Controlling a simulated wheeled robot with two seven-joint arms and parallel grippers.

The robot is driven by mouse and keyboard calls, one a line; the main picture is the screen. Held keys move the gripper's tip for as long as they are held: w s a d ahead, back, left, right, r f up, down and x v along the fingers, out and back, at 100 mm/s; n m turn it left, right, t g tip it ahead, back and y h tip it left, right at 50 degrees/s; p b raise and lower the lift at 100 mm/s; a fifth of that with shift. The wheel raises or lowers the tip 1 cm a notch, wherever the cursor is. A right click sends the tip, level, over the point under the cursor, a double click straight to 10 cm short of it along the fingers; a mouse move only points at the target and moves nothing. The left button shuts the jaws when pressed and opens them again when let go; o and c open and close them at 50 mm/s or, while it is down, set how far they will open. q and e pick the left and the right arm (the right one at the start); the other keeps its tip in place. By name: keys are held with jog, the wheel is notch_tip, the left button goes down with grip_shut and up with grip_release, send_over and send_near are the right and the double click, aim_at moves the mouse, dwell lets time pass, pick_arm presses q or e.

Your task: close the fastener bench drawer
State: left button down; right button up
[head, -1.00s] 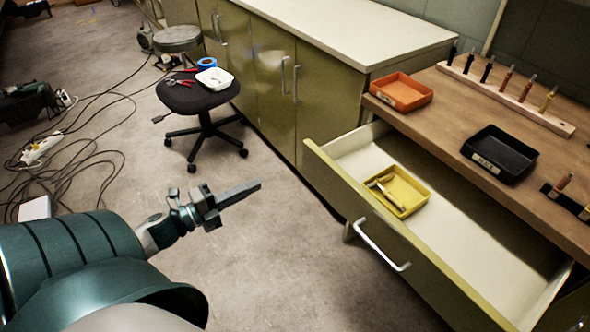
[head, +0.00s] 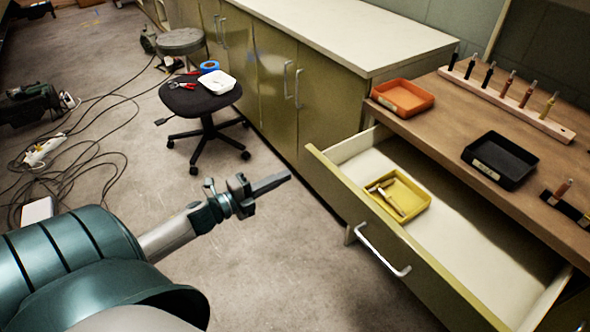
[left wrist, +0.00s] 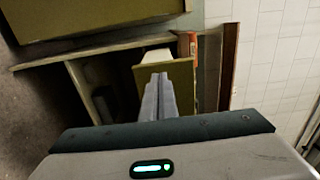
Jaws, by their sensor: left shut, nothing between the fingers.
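The fastener bench drawer (head: 335,182) stands pulled out from under the wooden bench top in the head view. It has an olive front and a pale metal handle (head: 381,251), and a yellow tray (head: 412,204) with small items lies inside. My left gripper (head: 288,176) is shut and empty, in front of the drawer's far end and apart from it. In the left wrist view the shut fingers (left wrist: 158,98) overlap an olive panel (left wrist: 182,82), which looks like the drawer front. My right gripper is not in view.
The wooden bench (head: 450,110) carries an orange tray (head: 403,97), a black tray (head: 499,159) and a rack of tools (head: 508,93). A black stool (head: 203,100) holds tools. Cables (head: 75,160) lie on the floor at left. Floor before the drawer is clear.

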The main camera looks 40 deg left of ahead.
aim_at(305, 166)
pick_arm(q)
jog(key=x, duration=0.3)
jog(key=shift+w, duration=0.2)
jog(key=shift+w+d+p, duration=0.3)
jog(key=shift+w+p, duration=0.05)
jog(key=shift+w, duration=0.3)
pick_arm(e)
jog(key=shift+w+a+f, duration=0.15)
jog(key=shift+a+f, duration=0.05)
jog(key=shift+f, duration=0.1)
pick_arm(q)
jog(key=shift+w, duration=0.1)
